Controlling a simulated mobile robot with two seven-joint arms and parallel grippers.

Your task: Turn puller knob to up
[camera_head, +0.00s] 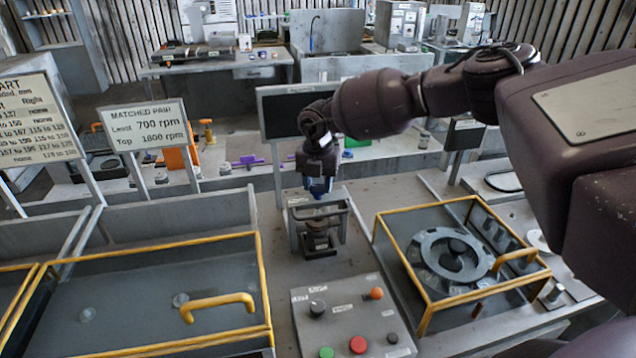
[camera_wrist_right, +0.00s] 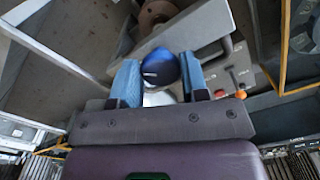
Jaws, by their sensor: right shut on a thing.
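The puller (camera_head: 320,240) is a dark metal frame standing on the bench, with a round part inside it. A blue knob shows at its top in the right wrist view (camera_wrist_right: 158,66), with a small white mark on its face. My right gripper (camera_head: 318,188) points down over the puller. In the right wrist view my right gripper (camera_wrist_right: 160,80) has its blue-padded fingers on both sides of the knob, shut on it. In the head view the fingers and wrist hide most of the knob. My left gripper is in neither view.
A yellow-edged guard (camera_head: 430,310) over a round housing stands right of the puller. Another yellow-edged cover (camera_head: 260,290) stands left. A control box (camera_head: 340,312) with red, green and orange controls lies in front. A dark screen (camera_head: 275,110) stands behind.

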